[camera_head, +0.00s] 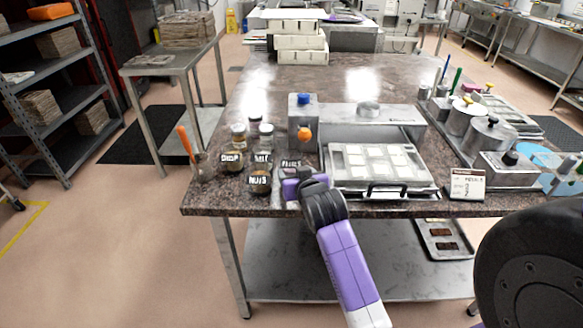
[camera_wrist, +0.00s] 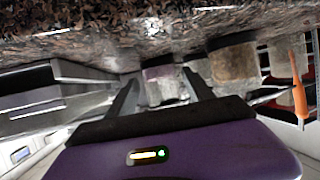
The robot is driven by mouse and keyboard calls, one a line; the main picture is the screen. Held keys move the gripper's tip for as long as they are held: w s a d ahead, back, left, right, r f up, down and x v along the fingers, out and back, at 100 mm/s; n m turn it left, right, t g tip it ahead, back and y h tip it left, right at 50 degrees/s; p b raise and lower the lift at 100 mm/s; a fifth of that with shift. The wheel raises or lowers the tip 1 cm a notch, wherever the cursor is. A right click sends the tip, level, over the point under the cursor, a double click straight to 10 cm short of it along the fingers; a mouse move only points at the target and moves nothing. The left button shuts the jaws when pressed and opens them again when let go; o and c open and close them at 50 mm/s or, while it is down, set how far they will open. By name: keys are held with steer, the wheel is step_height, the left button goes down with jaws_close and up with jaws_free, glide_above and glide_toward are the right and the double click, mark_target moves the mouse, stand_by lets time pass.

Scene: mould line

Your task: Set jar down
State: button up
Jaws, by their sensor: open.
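A small jar with a dark label (camera_head: 291,164) stands on the stone-topped table, just beyond my gripper (camera_head: 296,182), which partly hides it. In the wrist view, which looks upside down, my gripper (camera_wrist: 163,92) has its two dark fingers apart. A pale, purplish jar (camera_wrist: 160,72) shows between or just beyond them; whether the fingers touch it I cannot tell. Beside it on the left stand the jars labelled NUTS (camera_head: 259,184), SALT (camera_head: 263,160) and CHIP (camera_head: 232,161). Another jar (camera_wrist: 234,68) shows right of the fingers in the wrist view.
A metal tray of white blocks (camera_head: 376,164) with a dark handle lies close right of my gripper. A grey machine with an orange knob (camera_head: 304,134) stands behind. A holder with an orange-handled tool (camera_head: 186,143) is at the left. The table's front edge (camera_head: 230,212) is near.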

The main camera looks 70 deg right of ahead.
mark_target(294, 162)
steer(key=shift+x, duration=2.4)
steer(key=shift+s, duration=0.1)
jaws_close()
steer(key=shift+r, duration=0.95)
steer(key=shift+s+a+r, duration=0.15)
steer(key=shift+a+r, duration=0.1)
steer(key=shift+r, duration=0.6)
steer(key=s+a+b, duration=0.2)
steer(key=s+a, duration=0.8)
steer(key=a, duration=0.3)
steer(key=shift+s+a, duration=0.3)
steer(key=shift+a, duration=0.05)
steer(key=shift+s+a, duration=0.1)
